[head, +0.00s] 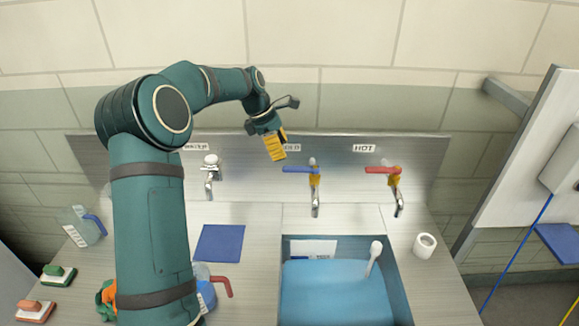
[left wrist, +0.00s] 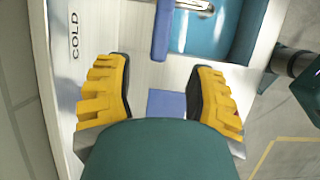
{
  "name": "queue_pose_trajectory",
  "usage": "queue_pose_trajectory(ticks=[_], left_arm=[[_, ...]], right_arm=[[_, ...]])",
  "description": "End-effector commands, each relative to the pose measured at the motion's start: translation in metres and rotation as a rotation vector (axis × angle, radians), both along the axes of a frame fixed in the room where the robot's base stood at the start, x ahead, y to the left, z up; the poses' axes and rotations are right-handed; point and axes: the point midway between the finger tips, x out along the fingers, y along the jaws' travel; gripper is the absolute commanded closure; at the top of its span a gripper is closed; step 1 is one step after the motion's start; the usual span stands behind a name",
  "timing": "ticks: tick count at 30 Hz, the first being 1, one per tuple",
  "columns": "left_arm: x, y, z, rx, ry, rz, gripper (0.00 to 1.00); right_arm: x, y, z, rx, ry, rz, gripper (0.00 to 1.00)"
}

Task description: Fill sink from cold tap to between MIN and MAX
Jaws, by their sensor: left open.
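The cold tap (head: 315,198) has a blue lever (head: 300,170) that points left; no stream shows at its spout. The sink (head: 402,288) below has a light blue surface inside (head: 335,295). A white label (head: 313,249) is on its back wall, its marks too small to read, so I cannot tell the level. My left gripper (head: 276,147) is open and empty, up and left of the blue lever. In the left wrist view its yellow fingers (left wrist: 162,75) are spread, with the blue lever (left wrist: 162,30) ahead between them, apart from both. My right gripper is not in view.
The hot tap (head: 395,190) with a red lever stands to the right, a chrome tap (head: 210,175) to the left. A white long-handled tool (head: 374,256) leans in the sink. A white roll (head: 424,245), a blue mat (head: 220,243), bottles and brushes are on the counter.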

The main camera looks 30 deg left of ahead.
Motion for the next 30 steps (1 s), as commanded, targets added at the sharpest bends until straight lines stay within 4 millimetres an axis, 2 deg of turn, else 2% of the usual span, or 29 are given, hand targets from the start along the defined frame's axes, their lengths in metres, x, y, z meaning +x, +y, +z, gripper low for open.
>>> queue_pose_trajectory(ticks=[1, 6, 12, 25, 27, 30], left_arm=[[0.001, -0.004, -0.011, -0.002, 0.004, -0.002, 0.45], [0.008, -0.014, -0.038, -0.003, 0.002, -0.002, 0.45], [0.012, -0.021, -0.059, -0.001, 0.002, -0.001, 0.45], [0.014, -0.023, -0.065, 0.000, 0.000, -0.001, 0.46], [0.014, -0.023, -0.065, 0.000, 0.000, -0.001, 0.71], [0.014, -0.023, -0.065, 0.000, 0.000, -0.001, 1.00]], right_arm=[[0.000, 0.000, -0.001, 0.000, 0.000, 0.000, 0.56], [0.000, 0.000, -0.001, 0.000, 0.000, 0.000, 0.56], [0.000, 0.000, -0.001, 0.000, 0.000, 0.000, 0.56], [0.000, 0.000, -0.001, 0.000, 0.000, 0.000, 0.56], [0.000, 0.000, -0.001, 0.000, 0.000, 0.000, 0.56], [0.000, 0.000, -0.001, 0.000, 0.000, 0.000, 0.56]])
